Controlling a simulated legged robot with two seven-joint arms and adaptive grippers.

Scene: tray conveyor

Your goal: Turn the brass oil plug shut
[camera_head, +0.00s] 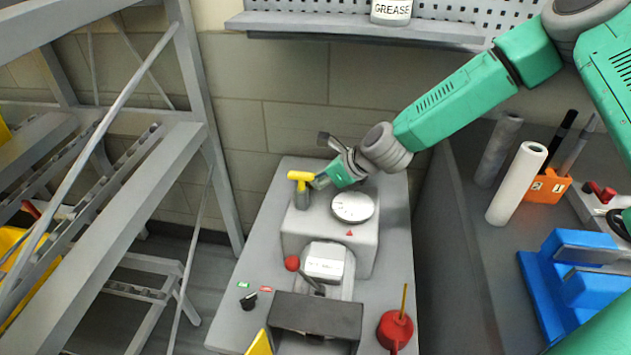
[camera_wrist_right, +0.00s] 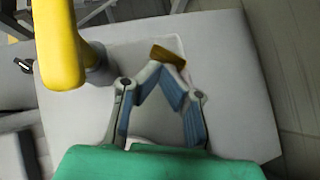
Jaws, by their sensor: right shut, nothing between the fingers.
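A brass-coloured piece, which looks like the oil plug (camera_wrist_right: 167,54), shows in the right wrist view just beyond my fingertips. It sits on the grey machine housing (camera_head: 308,232). In the head view I cannot make it out; my gripper seems to cover it. My right gripper (camera_head: 320,181) is low over the back of the housing, beside the yellow T-handle. In the right wrist view its fingertips (camera_wrist_right: 167,68) come together, empty, close to the brass piece. I cannot tell whether they touch it. My left gripper is not in view.
The yellow T-handle (camera_head: 300,176) stands just left of my right gripper. A round dial (camera_head: 352,207) lies just in front. A red-knobbed lever (camera_head: 292,263) and a red oil can (camera_head: 395,331) are nearer. A grey ladder frame (camera_head: 190,110) stands left, a shelf (camera_head: 340,28) above.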

